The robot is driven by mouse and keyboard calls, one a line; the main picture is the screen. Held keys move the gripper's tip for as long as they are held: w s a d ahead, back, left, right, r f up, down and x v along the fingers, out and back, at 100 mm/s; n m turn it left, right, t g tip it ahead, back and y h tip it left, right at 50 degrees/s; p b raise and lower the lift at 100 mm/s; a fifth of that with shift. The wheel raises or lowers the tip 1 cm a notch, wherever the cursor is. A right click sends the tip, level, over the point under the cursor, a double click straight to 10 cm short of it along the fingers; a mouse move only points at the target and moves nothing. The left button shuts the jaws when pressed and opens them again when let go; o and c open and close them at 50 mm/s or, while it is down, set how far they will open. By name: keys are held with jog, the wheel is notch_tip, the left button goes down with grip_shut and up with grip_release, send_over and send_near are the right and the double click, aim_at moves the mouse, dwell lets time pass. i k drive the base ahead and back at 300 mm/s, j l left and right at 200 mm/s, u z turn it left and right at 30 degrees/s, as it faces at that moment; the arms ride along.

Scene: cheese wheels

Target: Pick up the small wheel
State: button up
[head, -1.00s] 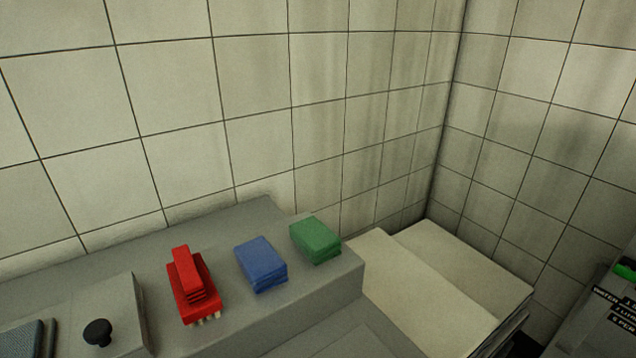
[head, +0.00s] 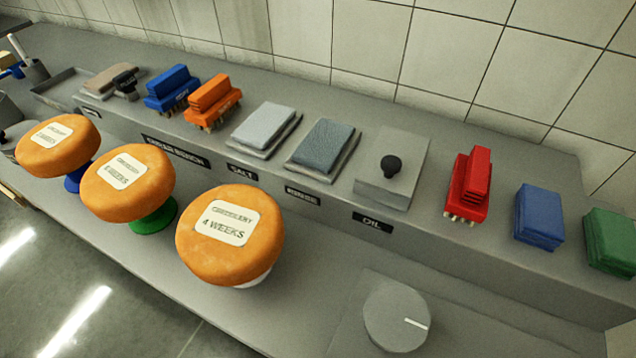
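Three orange cheese wheels with white labels stand in a row on the grey counter in the head view. The nearest wheel (head: 230,235) sits on a white stand and its label reads "4 WEEKS". The middle wheel (head: 128,183) sits on a green stand (head: 153,218). The far-left wheel (head: 58,146) sits on a blue stand (head: 76,178). The wheels farther left look smaller, but they are also farther away, so I cannot tell which is the small one. My gripper is not in view.
The raised back ledge (head: 328,197) holds a blue brush (head: 172,88), an orange brush (head: 212,102), pads, an oil box (head: 391,180), a red brush (head: 468,184), blue cloths (head: 539,216) and green cloths (head: 612,240). A round grey disc (head: 396,316) lies at front right. Bare counter surrounds it.

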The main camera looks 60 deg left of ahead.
aim_at(231, 235)
jog(key=u, duration=1.6)
